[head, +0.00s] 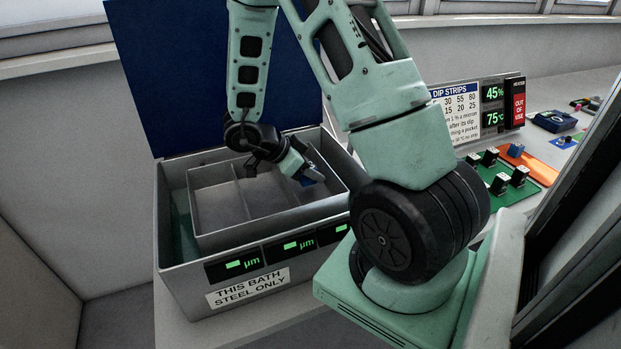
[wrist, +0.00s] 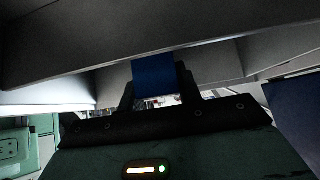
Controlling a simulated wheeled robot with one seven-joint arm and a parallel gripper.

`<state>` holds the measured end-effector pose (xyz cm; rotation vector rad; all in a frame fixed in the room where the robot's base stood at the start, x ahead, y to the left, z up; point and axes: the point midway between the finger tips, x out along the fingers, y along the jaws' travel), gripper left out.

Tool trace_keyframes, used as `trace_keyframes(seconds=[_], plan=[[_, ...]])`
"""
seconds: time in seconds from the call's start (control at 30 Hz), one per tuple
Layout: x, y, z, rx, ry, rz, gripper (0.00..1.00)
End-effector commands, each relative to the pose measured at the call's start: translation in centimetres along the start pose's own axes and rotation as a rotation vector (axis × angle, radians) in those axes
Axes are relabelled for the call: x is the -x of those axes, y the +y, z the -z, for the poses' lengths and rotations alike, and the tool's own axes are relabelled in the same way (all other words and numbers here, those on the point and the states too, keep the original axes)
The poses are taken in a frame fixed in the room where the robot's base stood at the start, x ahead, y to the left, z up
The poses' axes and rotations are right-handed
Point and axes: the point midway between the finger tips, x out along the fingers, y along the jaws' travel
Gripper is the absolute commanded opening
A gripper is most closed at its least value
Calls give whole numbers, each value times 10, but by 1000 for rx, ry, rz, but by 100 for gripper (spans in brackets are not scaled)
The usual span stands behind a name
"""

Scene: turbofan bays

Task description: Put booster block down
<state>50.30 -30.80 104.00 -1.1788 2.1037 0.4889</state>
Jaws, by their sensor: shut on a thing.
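My gripper (head: 306,173) is shut on a blue block (wrist: 155,75), which I take to be the booster block. The block also shows in the head view (head: 308,181) as a small dark-blue patch at the fingertips. My gripper reaches into the right-hand part of the grey divided tray (head: 213,241) in the open bath (head: 180,285). In the wrist view, grey tray walls run across just beyond the block. I cannot tell whether the block touches the tray floor or a wall.
The bath has a raised blue lid (head: 200,70), green displays and a label reading "THIS BATH STEEL ONLY". Right of my arm stand a "DIP STRIPS" sign (head: 455,112), a red "OUT OF USE" panel (head: 519,107) and a green board (head: 505,183) with several dark pieces.

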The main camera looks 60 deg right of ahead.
Motion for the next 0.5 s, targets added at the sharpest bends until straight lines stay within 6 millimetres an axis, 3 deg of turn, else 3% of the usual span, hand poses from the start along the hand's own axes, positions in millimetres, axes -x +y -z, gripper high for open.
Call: trace_keyframes(seconds=[0.2, 0.5], plan=[[-18, 0, -18, 1, 1, -2, 6], [-19, 0, -19, 0, 0, -1, 6]])
